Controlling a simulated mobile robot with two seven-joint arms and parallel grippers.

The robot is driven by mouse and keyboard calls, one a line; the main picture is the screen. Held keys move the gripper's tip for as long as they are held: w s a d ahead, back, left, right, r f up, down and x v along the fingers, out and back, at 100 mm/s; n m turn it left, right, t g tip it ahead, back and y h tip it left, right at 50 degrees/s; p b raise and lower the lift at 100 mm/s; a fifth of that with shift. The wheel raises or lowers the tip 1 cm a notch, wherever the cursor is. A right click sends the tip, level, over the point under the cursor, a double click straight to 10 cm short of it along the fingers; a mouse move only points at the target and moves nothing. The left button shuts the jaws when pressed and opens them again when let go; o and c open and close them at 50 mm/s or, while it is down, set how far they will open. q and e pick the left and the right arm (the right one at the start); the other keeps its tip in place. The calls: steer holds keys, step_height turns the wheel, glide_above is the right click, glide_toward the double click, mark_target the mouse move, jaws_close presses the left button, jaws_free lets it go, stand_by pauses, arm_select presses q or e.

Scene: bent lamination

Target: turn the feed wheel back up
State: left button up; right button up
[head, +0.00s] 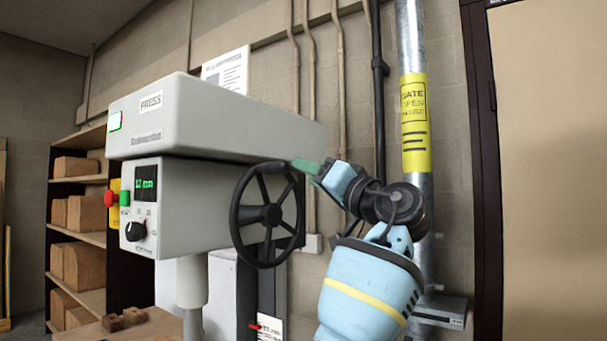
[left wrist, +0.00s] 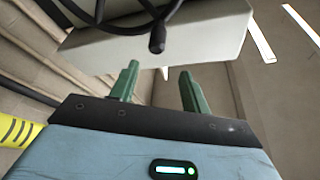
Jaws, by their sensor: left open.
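The feed wheel (head: 265,214) is a black spoked handwheel on the right side of the grey press (head: 205,205). In the left wrist view the wheel's dark rim (left wrist: 120,20) shows at the top, with a short black handle knob (left wrist: 157,40) pointing toward the gripper. My left gripper (head: 306,166) is at the wheel's upper right edge, its green fingers near the rim. In the left wrist view the left gripper (left wrist: 159,68) has its fingers spread apart with nothing between them; the knob lies just beyond the tips. Whether a finger touches the wheel I cannot tell. My right gripper is not in view.
The press has a green-lit display (head: 146,184), a black dial (head: 135,231) and a red stop button (head: 109,199). A shelf (head: 92,240) with brown blocks stands at left. A metal pipe with a yellow label (head: 415,122) stands behind my arm at right.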

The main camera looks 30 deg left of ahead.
arm_select(q)
steer(key=shift+b+v, duration=0.3)
steer(key=shift+v, duration=1.75)
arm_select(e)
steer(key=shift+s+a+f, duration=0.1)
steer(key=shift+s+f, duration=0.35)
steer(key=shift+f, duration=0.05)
